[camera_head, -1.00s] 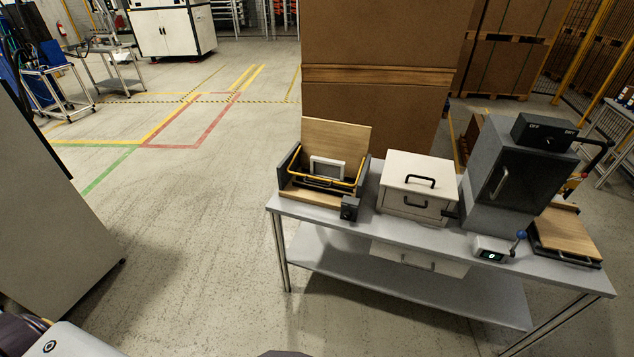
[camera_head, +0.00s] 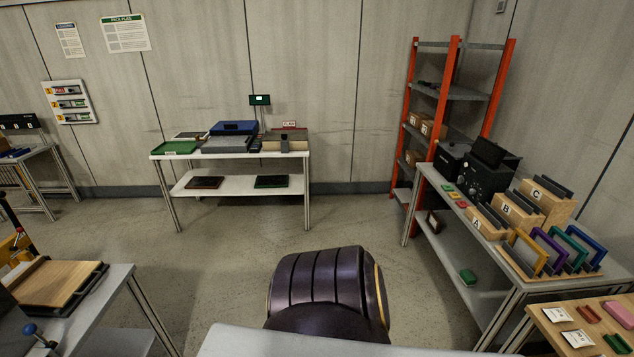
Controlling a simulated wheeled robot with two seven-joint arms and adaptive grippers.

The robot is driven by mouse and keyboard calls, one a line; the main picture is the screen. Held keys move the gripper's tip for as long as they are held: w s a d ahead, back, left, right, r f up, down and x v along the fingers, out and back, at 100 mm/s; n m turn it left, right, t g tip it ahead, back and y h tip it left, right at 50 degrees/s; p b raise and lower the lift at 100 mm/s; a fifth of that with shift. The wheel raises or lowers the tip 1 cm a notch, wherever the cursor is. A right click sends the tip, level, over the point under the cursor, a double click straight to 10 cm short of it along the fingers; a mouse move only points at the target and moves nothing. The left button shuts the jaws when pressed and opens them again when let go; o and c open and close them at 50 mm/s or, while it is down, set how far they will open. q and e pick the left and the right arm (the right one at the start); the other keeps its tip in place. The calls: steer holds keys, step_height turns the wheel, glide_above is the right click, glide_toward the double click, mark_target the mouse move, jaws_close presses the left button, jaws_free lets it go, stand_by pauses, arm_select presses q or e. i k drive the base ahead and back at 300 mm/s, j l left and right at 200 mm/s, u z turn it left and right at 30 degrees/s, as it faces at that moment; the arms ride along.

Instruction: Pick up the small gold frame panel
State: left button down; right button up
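A gold frame panel (camera_head: 532,243) stands upright in a wooden rack (camera_head: 560,278) on the table at the right. It is the leftmost of several coloured frames. A purple frame (camera_head: 552,240), a green frame (camera_head: 573,240) and a blue frame (camera_head: 592,246) stand beside it. Neither of my grippers shows in the head view. A dark rounded part of my own body fills the bottom middle, well apart from the rack.
Lettered wooden blocks (camera_head: 520,208) and a black machine (camera_head: 487,175) stand behind the rack. An orange-posted shelf (camera_head: 452,85) stands at the back right. A white table (camera_head: 232,154) stands by the wall. The floor (camera_head: 220,240) between is clear.

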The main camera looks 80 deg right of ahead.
mark_target(526, 247)
steer(key=z, duration=4.3)
steer(key=i+l+z, duration=0.15)
steer(key=l, duration=0.2)
